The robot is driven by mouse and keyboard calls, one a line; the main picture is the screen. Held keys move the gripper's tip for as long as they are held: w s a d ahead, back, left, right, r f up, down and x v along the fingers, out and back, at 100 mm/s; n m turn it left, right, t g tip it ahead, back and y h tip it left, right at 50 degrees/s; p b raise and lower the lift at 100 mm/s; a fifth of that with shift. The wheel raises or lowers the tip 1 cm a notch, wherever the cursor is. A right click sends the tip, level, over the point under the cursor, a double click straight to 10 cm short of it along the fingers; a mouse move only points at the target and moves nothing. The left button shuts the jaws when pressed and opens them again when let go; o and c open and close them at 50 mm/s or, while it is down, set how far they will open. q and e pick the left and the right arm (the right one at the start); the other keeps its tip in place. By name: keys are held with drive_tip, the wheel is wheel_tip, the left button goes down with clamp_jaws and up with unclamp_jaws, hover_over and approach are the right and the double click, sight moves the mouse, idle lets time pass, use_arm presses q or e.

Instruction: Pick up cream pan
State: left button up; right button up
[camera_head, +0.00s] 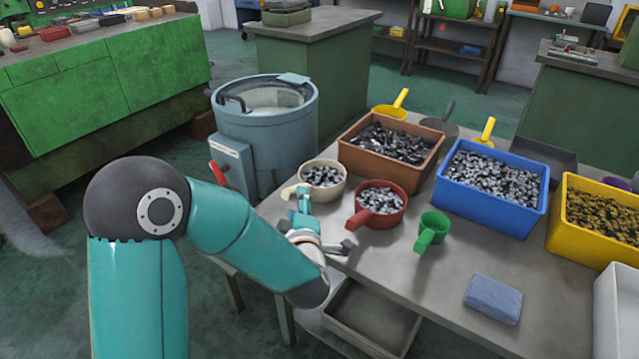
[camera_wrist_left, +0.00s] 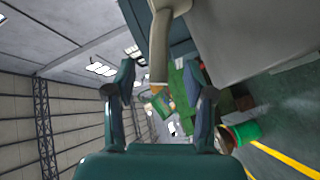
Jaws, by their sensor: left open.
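The cream pan (camera_head: 323,181) stands on the grey table near its left edge, filled with dark and silvery metal bits. Its short handle (camera_head: 292,190) points left toward the table edge. My left gripper (camera_head: 303,200) is at the pan's near side, close to the handle, open and empty. In the left wrist view, the cream handle (camera_wrist_left: 160,60) shows at the top centre, in line with the gap between the two fingers (camera_wrist_left: 158,78). Whether a finger touches the handle I cannot tell. My right gripper is not in view.
A dark red pan (camera_head: 378,205) and a green cup (camera_head: 432,230) stand to the right. A brown bin (camera_head: 390,174), a blue bin (camera_head: 482,208) and a yellow bin (camera_head: 573,239) stand behind and right. A blue-grey drum machine (camera_head: 265,130) stands beyond the table's left edge.

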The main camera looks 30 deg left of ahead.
use_arm(q)
drive_tip(key=shift+x, duration=3.3)
clamp_jaws()
